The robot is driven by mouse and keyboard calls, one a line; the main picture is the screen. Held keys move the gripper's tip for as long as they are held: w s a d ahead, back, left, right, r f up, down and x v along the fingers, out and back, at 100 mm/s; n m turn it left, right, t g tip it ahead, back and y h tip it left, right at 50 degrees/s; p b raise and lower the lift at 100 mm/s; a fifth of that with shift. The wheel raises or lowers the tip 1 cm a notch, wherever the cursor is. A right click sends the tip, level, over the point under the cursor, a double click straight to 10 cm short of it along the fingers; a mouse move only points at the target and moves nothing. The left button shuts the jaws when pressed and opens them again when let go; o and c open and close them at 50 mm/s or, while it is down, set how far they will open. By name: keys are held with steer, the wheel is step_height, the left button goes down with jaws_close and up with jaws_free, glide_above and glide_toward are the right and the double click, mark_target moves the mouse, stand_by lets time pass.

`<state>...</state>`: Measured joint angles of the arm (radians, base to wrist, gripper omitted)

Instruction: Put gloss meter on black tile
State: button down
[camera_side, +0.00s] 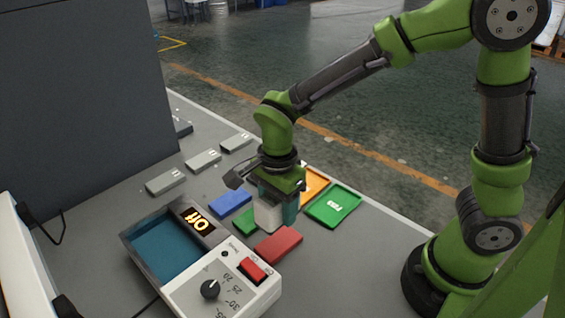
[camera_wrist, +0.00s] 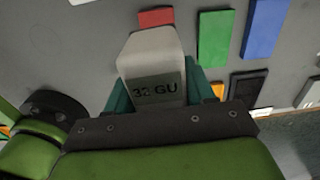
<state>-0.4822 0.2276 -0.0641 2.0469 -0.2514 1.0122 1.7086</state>
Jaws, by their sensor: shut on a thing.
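My gripper (camera_side: 278,205) is shut on the gloss meter (camera_side: 268,217), a pale grey block.
Around the meter lie a red tile (camera_side: 278,245), a blue tile (camera_side: 230,203) and a green tile (camera_side: 245,223). An orange tray (camera_side: 314,184) and a green tray (camera_side: 333,206) lie to the right. A teal bath with a control box (camera_side: 222,282) stands in front. Grey blocks (camera_side: 203,160) lie behind.

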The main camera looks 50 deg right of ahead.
steer(key=shift+m, duration=0.7)
steer(key=d, duration=0.1)
steer(key=d+r, duration=0.1)
steer(key=d, duration=0.1)
steer(key=w+d, duration=0.1)
steer(key=shift+w+d+r, duration=0.1)
steer(key=shift+d+r, duration=0.05)
steer(key=shift+n, duration=0.5)
steer(key=d+f, duration=0.1)
steer(key=d, duration=0.3)
steer(key=d+f, duration=0.1)
steer(key=d, duration=0.2)
steer(key=d+f, duration=0.2)
steer(key=d, duration=0.2)
steer(key=shift+w+d, duration=0.35)
steer(key=shift+w, duration=0.05)
steer(key=w, duration=0.5)
steer(key=w+f, duration=0.1)
steer(key=w, duration=1)
steer(key=shift+d+f, duration=0.2)
steer(key=shift+d, duration=0.05)
steer(key=shift+f, duration=1.7)
